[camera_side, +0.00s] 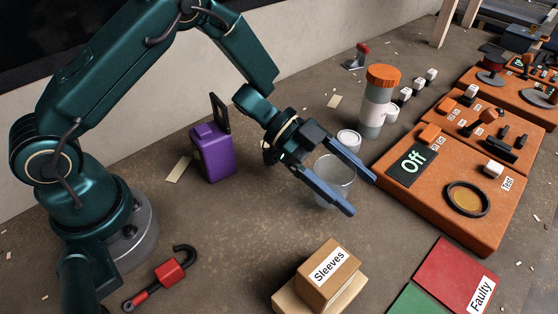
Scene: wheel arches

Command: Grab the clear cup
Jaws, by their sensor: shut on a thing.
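The clear cup (338,166) stands on the brown table near the middle of the view. It is see-through, and its rim shows above my gripper's fingers. My gripper (361,195) reaches down from the left with two long blue fingers, one on each side of the cup. The fingers are shut on the cup. The near finger hides part of the cup's lower wall. The cup looks upright and its base seems to be at or close to the table top.
An orange-capped bottle (374,110) and a small white-lidded jar (349,141) stand just behind the cup. An orange panel marked "Off" (470,180) lies to the right. A "Sleeves" box (328,272) is in front. A purple container (213,155) stands left. Bare table lies between.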

